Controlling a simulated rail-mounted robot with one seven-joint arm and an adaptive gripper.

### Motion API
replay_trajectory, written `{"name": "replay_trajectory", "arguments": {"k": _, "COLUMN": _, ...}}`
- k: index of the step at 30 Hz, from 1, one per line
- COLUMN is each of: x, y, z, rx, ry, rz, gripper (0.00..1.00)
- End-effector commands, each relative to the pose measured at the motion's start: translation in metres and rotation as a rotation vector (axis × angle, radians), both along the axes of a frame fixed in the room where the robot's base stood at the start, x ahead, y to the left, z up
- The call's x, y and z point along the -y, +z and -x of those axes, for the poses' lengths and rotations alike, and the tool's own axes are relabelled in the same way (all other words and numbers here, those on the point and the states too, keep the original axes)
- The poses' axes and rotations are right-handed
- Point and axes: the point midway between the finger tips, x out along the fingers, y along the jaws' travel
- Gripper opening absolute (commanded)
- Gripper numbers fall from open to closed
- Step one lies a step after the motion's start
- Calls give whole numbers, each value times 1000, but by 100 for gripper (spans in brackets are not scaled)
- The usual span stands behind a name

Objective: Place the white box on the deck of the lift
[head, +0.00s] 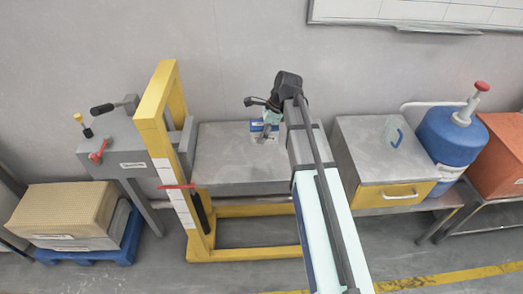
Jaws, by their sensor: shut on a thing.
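The lift has a yellow upright frame (165,125) and yellow floor legs. Its flat grey deck (228,160) lies right of the frame. My arm reaches in from the lower right, and my gripper (265,133) hangs over the far right part of the deck. It is small and partly hidden by my arm. It is shut on a small blue-and-white thing, which looks like the white box (257,126). Whether the box touches the deck I cannot tell.
A grey machine (130,145) with red, yellow and black knobs stands left of the lift. A tan-topped stack (70,212) sits on a blue pallet. At right are a grey-topped cabinet (380,150), a blue canister (450,137) and an orange box (502,155). The wall is close behind.

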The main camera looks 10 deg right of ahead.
Motion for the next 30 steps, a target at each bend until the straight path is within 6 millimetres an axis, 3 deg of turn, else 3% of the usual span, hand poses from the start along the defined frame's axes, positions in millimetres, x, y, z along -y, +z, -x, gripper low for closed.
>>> {"name": "replay_trajectory", "arguments": {"k": 3, "x": 0, "y": -25, "z": 1, "rx": -3, "ry": -1, "rz": -1, "gripper": 11}}
{"name": "replay_trajectory", "arguments": {"k": 9, "x": 0, "y": -55, "z": 0, "rx": -1, "ry": -1, "rz": 0, "gripper": 11}}
{"name": "replay_trajectory", "arguments": {"k": 17, "x": 0, "y": -68, "z": 0, "rx": -1, "ry": 0, "rz": 0, "gripper": 11}}
{"name": "replay_trajectory", "arguments": {"k": 26, "x": 0, "y": -99, "z": 0, "rx": -2, "ry": 1, "rz": 0, "gripper": 11}}
{"name": "replay_trajectory", "arguments": {"k": 30, "x": 0, "y": -102, "z": 0, "rx": 0, "ry": 0, "rz": 0, "gripper": 11}}
